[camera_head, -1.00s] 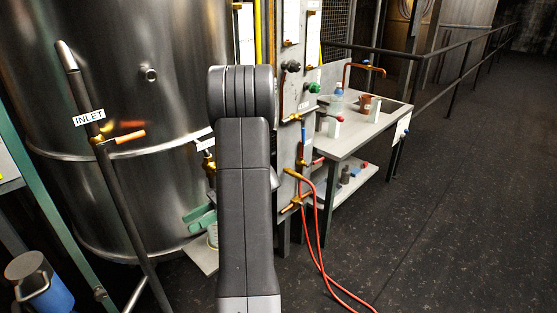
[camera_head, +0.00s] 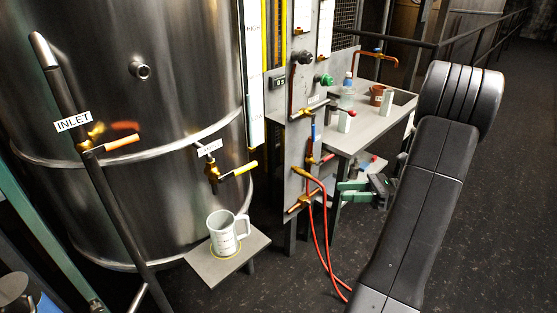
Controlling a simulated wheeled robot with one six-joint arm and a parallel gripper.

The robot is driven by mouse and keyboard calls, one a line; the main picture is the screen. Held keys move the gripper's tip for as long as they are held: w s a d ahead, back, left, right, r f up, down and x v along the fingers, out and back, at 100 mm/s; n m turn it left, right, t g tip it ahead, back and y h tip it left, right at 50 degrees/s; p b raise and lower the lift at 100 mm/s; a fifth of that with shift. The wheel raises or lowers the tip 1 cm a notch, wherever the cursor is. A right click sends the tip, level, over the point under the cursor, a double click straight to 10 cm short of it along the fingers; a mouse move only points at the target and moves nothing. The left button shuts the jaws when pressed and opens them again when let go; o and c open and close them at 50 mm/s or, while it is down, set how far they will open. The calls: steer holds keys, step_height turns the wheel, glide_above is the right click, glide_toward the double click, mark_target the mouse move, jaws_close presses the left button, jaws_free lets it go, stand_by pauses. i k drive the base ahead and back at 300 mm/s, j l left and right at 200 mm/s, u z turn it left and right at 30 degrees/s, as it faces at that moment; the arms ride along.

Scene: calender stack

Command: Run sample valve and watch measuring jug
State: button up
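The sample valve (camera_head: 213,172) is a brass tap on the steel tank, under a small white label too small to read. Its yellow lever (camera_head: 244,168) points right and slightly up. No stream shows below its spout. The white measuring jug (camera_head: 222,240) stands upright below the valve, inside a yellow ring on a small grey shelf, its handle to the right. Its fill level cannot be made out. My gripper (camera_head: 352,191), with green fingers, is right of the valve and jug, in front of the bench. Its fingers look apart with nothing between them; the arm partly hides it.
An orange-handled inlet valve (camera_head: 122,141) is on a pipe at left. A grey panel with valves and red hoses (camera_head: 312,230) stands between jug and gripper. A bench (camera_head: 362,128) carries a bottle and a copper cup. Dark floor at right is clear.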

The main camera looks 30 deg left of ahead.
mark_target(221, 179)
steer(key=i+l+u, duration=0.2)
steer(key=i, duration=0.3)
steer(key=i+u, duration=0.15)
steer(key=u, duration=0.25)
steer(key=i+l+u, duration=0.1)
steer(key=u, duration=0.3)
steer(key=i+l+u, duration=0.15)
steer(key=u, duration=0.25)
